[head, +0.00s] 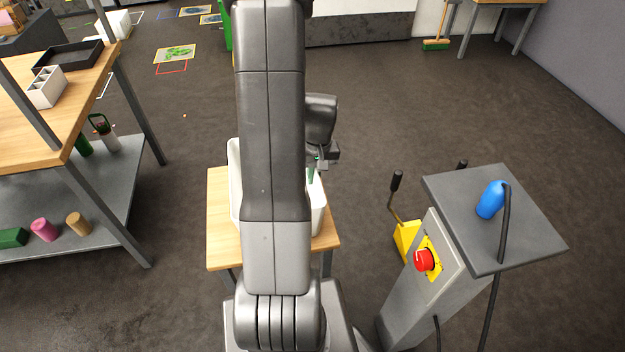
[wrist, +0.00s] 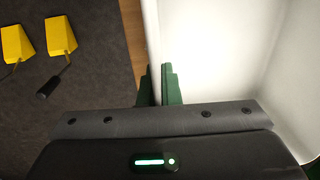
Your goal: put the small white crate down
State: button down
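The small white crate (head: 320,215) is at the small wooden table (head: 222,248) in the head view, largely hidden behind my arm. I cannot tell whether its base touches the tabletop. My gripper (head: 312,175) is at the crate's right side. In the wrist view, the green fingertips of my gripper (wrist: 157,86) straddle the wall of the white crate (wrist: 215,45), one outside and one inside. They look closed on the wall. The part of the crate's inside in view is empty.
A grey pedestal with a red button (head: 425,260) and a blue bottle-shaped object (head: 491,199) stands right of the table. Yellow-based levers (head: 405,240) stand beside it. A wooden workbench (head: 30,135) with a lower shelf is at left. Floor beyond is mostly open.

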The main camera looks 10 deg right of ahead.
jog(key=shift+f, duration=0.85)
jog(key=shift+f, duration=0.2)
jog(key=c, duration=1.6)
grip_release()
jog(key=shift+c, duration=0.2)
jog(key=shift+r, duration=0.1)
notch_tip(320, 180, up, 12)
jog(key=d+p, duration=0.1)
